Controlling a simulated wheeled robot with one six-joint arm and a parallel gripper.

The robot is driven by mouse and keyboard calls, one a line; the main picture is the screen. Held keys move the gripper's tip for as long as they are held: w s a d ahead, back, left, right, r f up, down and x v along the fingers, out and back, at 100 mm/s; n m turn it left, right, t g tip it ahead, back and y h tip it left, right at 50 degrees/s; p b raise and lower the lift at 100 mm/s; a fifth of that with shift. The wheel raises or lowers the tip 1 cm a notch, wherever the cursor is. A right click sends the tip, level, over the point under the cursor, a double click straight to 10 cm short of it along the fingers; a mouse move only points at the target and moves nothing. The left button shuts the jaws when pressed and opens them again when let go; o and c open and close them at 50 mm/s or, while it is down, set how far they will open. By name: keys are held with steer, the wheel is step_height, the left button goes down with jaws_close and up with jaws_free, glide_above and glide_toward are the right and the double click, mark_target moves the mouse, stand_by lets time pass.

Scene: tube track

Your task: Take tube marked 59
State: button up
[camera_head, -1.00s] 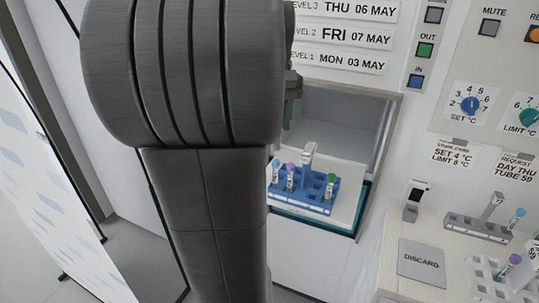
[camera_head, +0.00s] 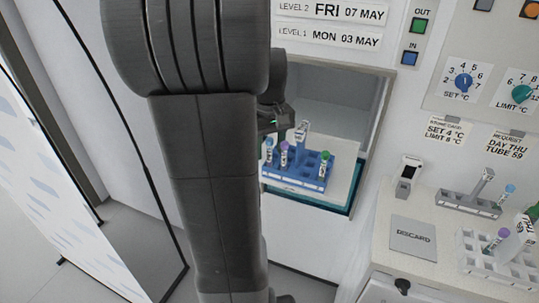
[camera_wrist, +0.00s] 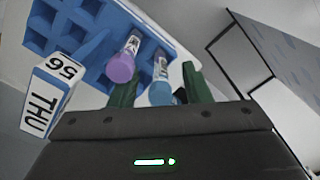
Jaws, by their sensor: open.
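A blue rack (camera_head: 300,183) stands in the wall hatch and holds tubes with a blue cap (camera_head: 269,144), a purple cap (camera_head: 285,147) and a green cap (camera_head: 326,156). Their numbers are too small to read. My gripper (camera_head: 279,133) is open above the rack's left end, partly hidden by my arm. In the wrist view, the blue-capped tube (camera_wrist: 160,92) appears between the green fingers, and the purple-capped tube (camera_wrist: 121,67) is beside the left finger. The rack's white tag (camera_wrist: 45,100) shows THU and two digits I cannot read surely.
A request note (camera_head: 507,144) reads DAY THU, TUBE 59. On the right counter are a grey rack (camera_head: 462,202), a white rack (camera_head: 480,262) with tubes, a small device (camera_head: 407,178) and a DISCARD pad (camera_head: 413,237). The hatch frame (camera_head: 373,130) bounds the opening.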

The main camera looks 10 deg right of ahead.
steer(key=shift+f, duration=0.2)
steer(key=c, duration=0.8)
steer(key=shift+c, duration=0.2)
step_height(320, 180, up, 10)
steer(key=shift+r, duration=0.1)
